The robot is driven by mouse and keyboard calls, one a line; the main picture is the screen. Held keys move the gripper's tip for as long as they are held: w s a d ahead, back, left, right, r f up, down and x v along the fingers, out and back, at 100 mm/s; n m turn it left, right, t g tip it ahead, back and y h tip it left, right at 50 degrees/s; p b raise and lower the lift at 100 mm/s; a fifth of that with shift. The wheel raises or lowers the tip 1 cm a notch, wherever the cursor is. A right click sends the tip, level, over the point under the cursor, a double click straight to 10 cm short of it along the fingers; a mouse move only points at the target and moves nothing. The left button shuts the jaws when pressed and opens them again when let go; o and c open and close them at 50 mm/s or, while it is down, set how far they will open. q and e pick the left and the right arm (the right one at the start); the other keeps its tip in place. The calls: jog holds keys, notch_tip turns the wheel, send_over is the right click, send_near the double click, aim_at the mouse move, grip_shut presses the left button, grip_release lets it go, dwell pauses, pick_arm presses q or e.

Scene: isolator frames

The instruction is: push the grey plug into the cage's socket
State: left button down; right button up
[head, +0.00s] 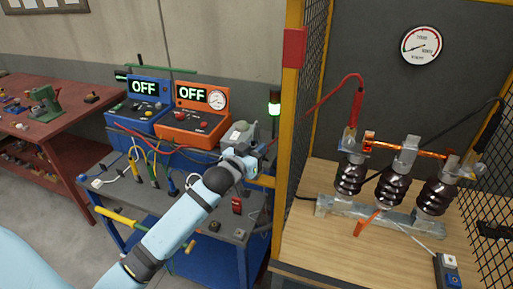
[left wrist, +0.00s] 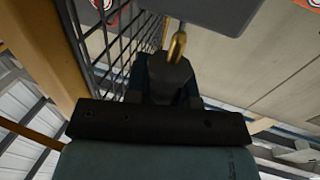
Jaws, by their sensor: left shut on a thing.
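My left gripper (head: 262,152) is beside the front yellow post of the cage (head: 290,130), above the blue cart. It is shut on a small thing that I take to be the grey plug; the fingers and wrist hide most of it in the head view. In the left wrist view the dark gripper (left wrist: 170,78) has a brass pin (left wrist: 178,45) at its tip, close under a flat grey surface (left wrist: 205,12). The cage mesh runs to the left there. I cannot clearly make out the socket or whether the pin touches anything. My right gripper is not in view.
The blue cart (head: 105,212) carries blue (head: 148,86) and orange (head: 205,97) units, both reading OFF, with coloured leads. Inside the cage, dark insulators (head: 392,187) stand on a wooden top (head: 325,250). A red bench (head: 60,125) is at left.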

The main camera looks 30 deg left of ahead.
pick_arm(q)
jog(key=shift+f+b, duration=0.6)
jog(key=shift+f, duration=0.8)
jog(key=c, duration=0.9)
grip_release()
jog(key=shift+s+f, duration=0.15)
jog(key=shift+s, duration=0.15)
jog(key=s+b, duration=0.3)
jog(key=s, duration=1)
jog(key=shift+s+a, duration=0.1)
jog(key=shift+a, duration=0.05)
